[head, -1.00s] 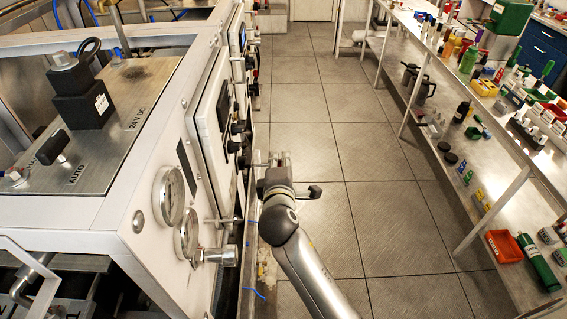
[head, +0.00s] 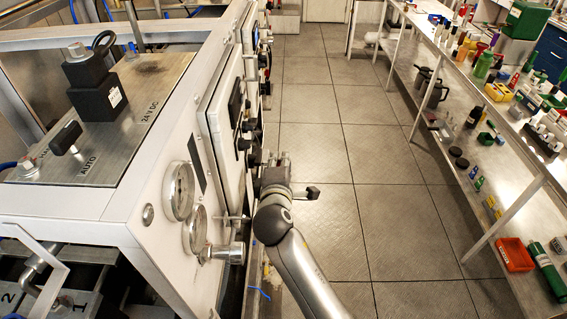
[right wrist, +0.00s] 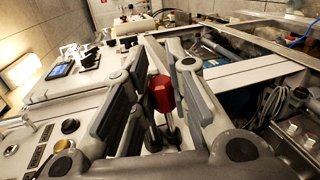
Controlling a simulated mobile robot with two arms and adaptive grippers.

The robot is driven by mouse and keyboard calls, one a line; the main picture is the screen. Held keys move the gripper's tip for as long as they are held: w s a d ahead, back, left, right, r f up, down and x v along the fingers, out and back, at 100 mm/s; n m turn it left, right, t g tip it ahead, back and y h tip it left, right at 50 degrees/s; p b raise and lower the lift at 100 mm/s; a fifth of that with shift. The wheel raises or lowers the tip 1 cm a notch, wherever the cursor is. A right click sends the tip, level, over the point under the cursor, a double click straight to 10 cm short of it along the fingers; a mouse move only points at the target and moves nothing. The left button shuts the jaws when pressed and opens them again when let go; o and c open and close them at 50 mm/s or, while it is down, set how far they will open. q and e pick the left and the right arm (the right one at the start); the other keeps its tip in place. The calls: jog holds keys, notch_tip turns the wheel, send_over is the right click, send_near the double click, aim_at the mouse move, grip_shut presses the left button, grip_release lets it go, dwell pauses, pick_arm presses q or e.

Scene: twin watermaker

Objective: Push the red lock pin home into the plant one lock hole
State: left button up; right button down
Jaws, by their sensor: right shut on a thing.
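The red lock pin (right wrist: 161,94) shows in the right wrist view as a red head between the fingers of my right gripper (right wrist: 160,68). The gripper is shut on it. Two dark rods show below the red head; I cannot tell whether they belong to the pin. In the head view my right gripper (head: 273,168) is close beside the white front panel (head: 217,115) of the plant, and the pin cannot be made out there. The plant one lock hole cannot be made out in either view. My left gripper is not in view.
Two round gauges (head: 180,190) and a metal fitting (head: 228,252) project from the plant near my right arm. Black knobs (head: 248,143) line the panel. The tiled floor (head: 315,130) is clear. A cluttered shelf bench (head: 440,85) stands on the right.

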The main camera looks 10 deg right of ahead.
jog(key=shift+a, duration=0.15)
jog(key=c, duration=1.3)
grip_release()
